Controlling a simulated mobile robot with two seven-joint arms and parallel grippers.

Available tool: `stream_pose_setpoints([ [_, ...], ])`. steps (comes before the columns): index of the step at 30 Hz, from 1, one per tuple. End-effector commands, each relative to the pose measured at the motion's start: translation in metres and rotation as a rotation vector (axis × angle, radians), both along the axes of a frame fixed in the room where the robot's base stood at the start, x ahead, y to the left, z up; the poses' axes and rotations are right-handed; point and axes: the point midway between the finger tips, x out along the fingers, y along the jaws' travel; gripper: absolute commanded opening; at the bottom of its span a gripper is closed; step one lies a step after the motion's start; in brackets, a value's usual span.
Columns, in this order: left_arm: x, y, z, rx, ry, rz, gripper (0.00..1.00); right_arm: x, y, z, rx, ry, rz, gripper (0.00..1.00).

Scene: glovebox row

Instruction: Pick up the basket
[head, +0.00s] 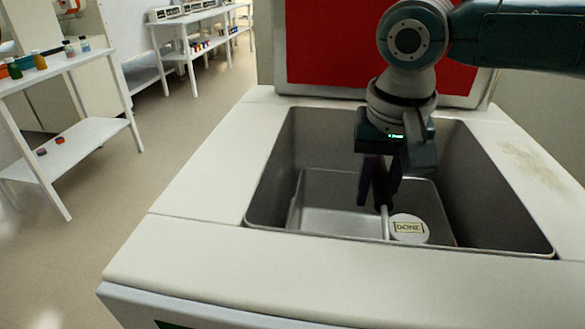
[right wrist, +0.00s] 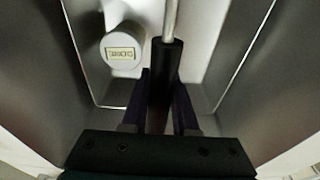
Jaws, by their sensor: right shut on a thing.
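The basket (head: 325,200) is a grey open metal container inside the deep sink-like well (head: 275,160); it also shows in the right wrist view (right wrist: 195,72). Its thin handle bar ends in a black grip (right wrist: 165,62). My right gripper (head: 380,190) reaches down into the well and is shut on the black grip, its fingers on both sides of it in the right wrist view (right wrist: 160,88). My arm hides part of the basket. My left gripper is not in view.
The well is set in a pale worktop (head: 200,190) with a red panel (head: 325,45) behind it. White shelf tables (head: 60,65) with small bottles stand at the left. The floor (head: 170,130) between them and the worktop is clear.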

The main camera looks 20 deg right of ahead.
Motion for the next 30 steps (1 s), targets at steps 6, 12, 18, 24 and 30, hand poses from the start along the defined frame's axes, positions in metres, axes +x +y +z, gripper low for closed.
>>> stream_pose_setpoints([
  [6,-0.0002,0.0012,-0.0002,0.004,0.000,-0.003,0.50,0.0000,-0.0002,0.0001,-0.001,0.001,0.000,0.00],
  [12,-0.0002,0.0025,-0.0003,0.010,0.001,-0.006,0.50,-0.0001,-0.0003,0.0001,-0.001,0.001,0.000,0.00],
  [18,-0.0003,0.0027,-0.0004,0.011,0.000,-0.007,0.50,-0.0001,-0.0003,0.0001,-0.001,0.001,0.000,0.00],
  [24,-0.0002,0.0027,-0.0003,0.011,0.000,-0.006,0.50,-0.0001,-0.0003,0.0002,-0.001,0.001,0.000,0.00],
  [30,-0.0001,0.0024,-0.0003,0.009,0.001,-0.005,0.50,0.0000,-0.0003,0.0002,-0.001,0.001,0.000,0.00],
])
